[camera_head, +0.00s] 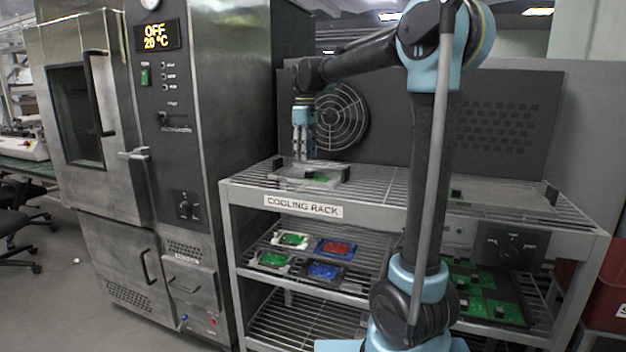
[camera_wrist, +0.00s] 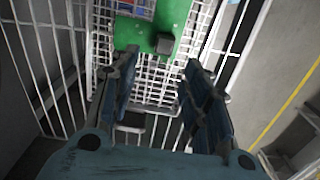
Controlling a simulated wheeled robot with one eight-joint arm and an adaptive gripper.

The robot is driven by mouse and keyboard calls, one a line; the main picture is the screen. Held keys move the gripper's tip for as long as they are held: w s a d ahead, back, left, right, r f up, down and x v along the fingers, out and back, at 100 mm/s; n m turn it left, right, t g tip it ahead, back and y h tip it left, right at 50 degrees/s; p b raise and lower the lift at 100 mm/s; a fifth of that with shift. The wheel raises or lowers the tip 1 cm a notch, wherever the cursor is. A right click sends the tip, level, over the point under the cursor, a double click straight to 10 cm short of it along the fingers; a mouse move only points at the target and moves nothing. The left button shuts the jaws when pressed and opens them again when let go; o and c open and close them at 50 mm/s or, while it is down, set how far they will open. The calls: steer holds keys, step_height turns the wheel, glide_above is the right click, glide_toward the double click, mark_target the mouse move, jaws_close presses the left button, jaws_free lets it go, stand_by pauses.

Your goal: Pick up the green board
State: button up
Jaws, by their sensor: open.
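The green board (camera_head: 320,179) lies on a grey wire tray (camera_head: 342,177) on the top shelf of the cooling rack. Only a small green part of it shows in the head view, with dark blocks near it. In the wrist view the green board (camera_wrist: 176,18) is at the top centre, with a dark block at its near edge. My gripper (camera_head: 303,155) points down, above and slightly left of the board. In the wrist view my gripper (camera_wrist: 161,64) is open and empty, its fingers apart below the board. No contact with the board shows.
The cooling rack (camera_head: 390,208) has wire shelves. A lower shelf holds several boards, including a red one (camera_head: 335,247) and a blue one (camera_head: 325,270). More green boards (camera_head: 490,305) lie at the lower right. An oven (camera_head: 165,150) stands left; a fan grille (camera_head: 341,115) is behind.

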mark_target(319, 173)
steer(key=shift+s+d+f, duration=0.1)
steer(key=shift+f, duration=1.45)
steer(key=shift+s+d+f, duration=0.1)
steer(key=shift+f, duration=1.4)
jaws_close()
